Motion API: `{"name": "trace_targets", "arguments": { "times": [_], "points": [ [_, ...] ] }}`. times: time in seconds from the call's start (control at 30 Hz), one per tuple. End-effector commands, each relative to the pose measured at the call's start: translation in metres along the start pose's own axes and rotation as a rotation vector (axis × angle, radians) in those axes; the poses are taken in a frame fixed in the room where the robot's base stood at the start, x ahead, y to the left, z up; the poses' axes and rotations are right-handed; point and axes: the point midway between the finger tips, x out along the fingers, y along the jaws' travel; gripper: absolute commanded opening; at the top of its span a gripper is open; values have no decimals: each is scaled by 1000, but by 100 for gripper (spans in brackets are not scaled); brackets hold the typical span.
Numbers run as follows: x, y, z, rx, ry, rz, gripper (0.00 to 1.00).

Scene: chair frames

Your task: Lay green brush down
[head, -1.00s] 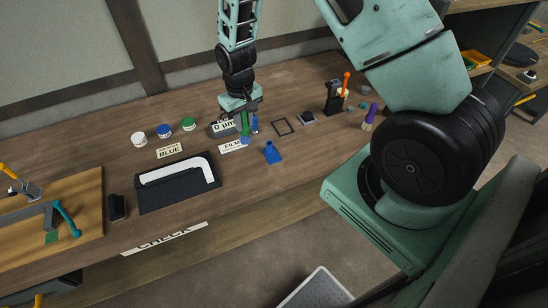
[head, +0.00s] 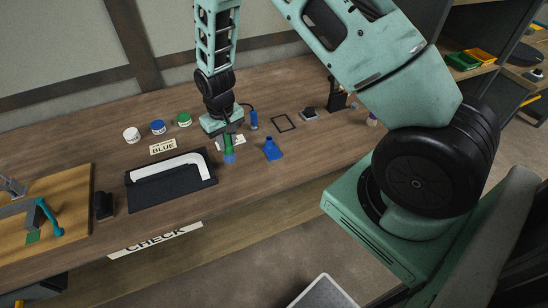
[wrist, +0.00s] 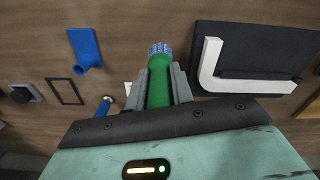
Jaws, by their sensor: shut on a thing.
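My gripper (head: 224,138) is shut on the green brush (head: 229,147), whose blue bristles point down toward the bench in the head view. In the wrist view, the two grey fingers (wrist: 163,88) clasp the green handle (wrist: 158,82) from both sides, and the bristles (wrist: 159,49) extend beyond them. The brush is between the black tray (head: 146,201) and a blue flared piece (head: 272,150). I cannot tell whether the bristles touch the bench. The upper end of the handle is hidden by my gripper.
The black tray holds a white L-shaped piece (head: 165,165). A blue-handled item (head: 253,119) stands behind my gripper, near a partly covered label. A thin black frame (head: 283,122) lies farther right. Several small jars stand at the back left. Bare wood lies in front of the brush.

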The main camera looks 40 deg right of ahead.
Motion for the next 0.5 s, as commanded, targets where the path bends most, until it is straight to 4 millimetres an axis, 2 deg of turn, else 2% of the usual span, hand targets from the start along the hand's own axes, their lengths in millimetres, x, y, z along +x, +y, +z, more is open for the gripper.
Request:
{"name": "trace_targets", "arguments": {
  "times": [0.5],
  "points": [
    [4, 0, 0, 0, 0, 0, 0]
  ]
}}
